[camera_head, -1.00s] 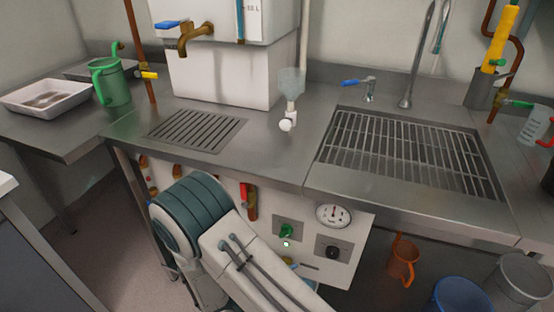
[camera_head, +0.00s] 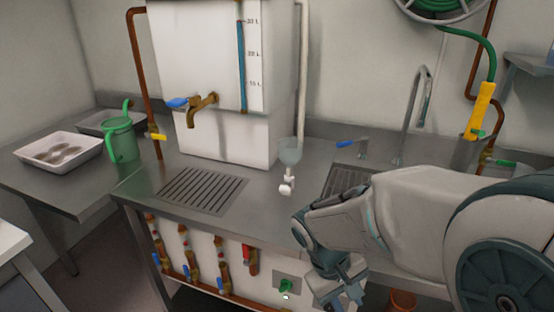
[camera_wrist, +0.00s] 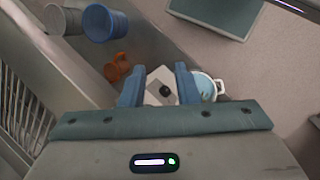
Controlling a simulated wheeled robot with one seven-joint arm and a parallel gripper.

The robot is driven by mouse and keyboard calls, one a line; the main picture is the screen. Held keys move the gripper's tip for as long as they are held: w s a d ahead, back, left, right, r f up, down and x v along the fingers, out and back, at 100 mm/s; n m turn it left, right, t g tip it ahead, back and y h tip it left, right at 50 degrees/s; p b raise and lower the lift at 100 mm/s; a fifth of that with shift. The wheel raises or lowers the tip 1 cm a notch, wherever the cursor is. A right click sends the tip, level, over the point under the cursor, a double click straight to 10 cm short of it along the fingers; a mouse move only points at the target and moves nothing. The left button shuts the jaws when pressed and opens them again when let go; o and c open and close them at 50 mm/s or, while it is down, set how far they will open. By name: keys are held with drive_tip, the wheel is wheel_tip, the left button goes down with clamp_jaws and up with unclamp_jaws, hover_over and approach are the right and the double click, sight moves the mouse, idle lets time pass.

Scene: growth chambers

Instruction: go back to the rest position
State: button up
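My arm reaches in from the right in the head view, bent downward in front of the sink counter. My gripper (camera_head: 345,290) hangs at the lower right of the white valve panel (camera_head: 232,268), and its tips are hard to make out there. In the wrist view my gripper (camera_wrist: 158,84) has its two blue fingers apart. Nothing is held between them. A white surface with a black knob (camera_wrist: 165,91) shows beyond the gap.
The steel counter (camera_head: 250,190) runs close behind my arm. A white tank with a brass tap (camera_head: 202,108) stands on it. In the wrist view a blue bucket (camera_wrist: 104,23), an orange jug (camera_wrist: 117,67) and a light blue pot (camera_wrist: 207,86) lie beyond the fingers.

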wheel_tip(320, 180, up, 12)
drive_tip(key=s+d+m+t+y+p, duration=0.1)
drive_tip(key=s+m+t+y+p, duration=0.1)
drive_tip(key=m+t+y+p, duration=0.2)
drive_tip(key=shift+m, duration=0.4)
drive_tip(key=shift+s, duration=0.1)
